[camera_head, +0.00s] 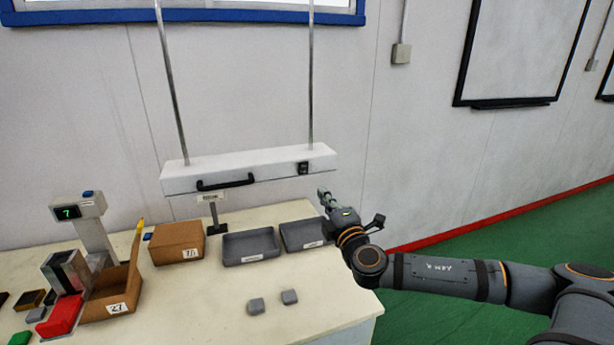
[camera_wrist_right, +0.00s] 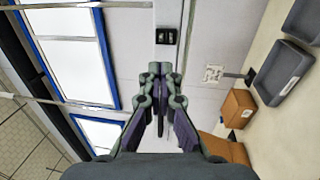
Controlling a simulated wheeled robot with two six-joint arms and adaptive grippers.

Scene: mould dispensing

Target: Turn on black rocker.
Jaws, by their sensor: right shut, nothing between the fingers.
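The black rocker (camera_head: 303,168) sits on the front face of the white hanging bar (camera_head: 245,172), near its right end. In the right wrist view the rocker (camera_wrist_right: 166,36) shows just beyond the fingertips; which way it is tipped is too small to tell. My right gripper (camera_head: 323,193) is shut and empty, below and to the right of the rocker in the head view. In the right wrist view its closed fingertips (camera_wrist_right: 160,69) point towards the rocker with a visible gap. My left gripper is not in view.
The bar hangs on two metal rods and has a black handle (camera_head: 226,182). Below it, the table (camera_head: 210,300) holds grey trays (camera_head: 250,246), a cardboard box (camera_head: 178,242), an open carton (camera_head: 112,295) and a display device (camera_head: 66,212). Green floor lies to the right.

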